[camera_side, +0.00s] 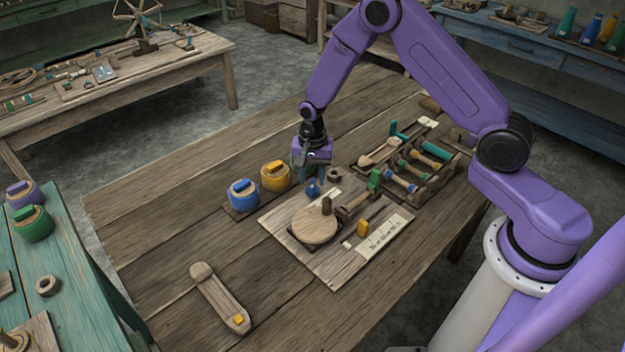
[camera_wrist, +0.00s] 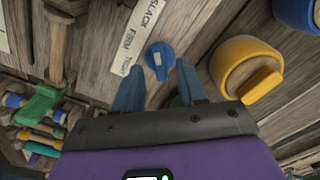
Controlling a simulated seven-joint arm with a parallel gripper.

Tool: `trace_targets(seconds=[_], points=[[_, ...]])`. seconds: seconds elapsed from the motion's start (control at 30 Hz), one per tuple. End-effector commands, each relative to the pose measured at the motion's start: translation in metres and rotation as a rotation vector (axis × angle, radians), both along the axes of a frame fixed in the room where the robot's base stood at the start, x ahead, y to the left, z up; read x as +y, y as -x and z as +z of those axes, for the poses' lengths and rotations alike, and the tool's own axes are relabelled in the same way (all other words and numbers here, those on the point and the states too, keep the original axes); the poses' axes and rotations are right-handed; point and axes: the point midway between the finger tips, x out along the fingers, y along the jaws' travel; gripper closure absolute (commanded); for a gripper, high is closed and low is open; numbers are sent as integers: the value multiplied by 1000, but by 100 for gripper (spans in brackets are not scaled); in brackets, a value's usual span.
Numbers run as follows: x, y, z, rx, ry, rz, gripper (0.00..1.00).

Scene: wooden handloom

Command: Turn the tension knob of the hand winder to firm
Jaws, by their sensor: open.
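Beside the knob a pale label strip (camera_wrist: 135,35) reads SLACK, FIRM and TIGHT. I cannot tell surely which word the bar points at. My gripper (camera_wrist: 160,68) points down over the knob, open, one finger on each side. In the side view my gripper (camera_side: 311,172) seems slightly above the knob; contact is unclear.
Blue (camera_side: 243,195) and yellow (camera_side: 275,176) round pots stand close left of my gripper. The winder's round wooden disc (camera_side: 315,225) and a green-ended wooden part (camera_side: 375,180) are nearby. A rack of bobbins (camera_side: 415,175) lies right. The table's left part is mostly clear.

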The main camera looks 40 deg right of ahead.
Motion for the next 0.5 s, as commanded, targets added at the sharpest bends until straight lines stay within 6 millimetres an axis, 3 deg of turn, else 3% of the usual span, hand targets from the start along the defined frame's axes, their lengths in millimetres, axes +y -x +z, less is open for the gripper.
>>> trace_targets(seconds=[0.2,0.5], points=[[0,0,-16,0,0,0,60],[0,0,-18,-1,0,0,60]])
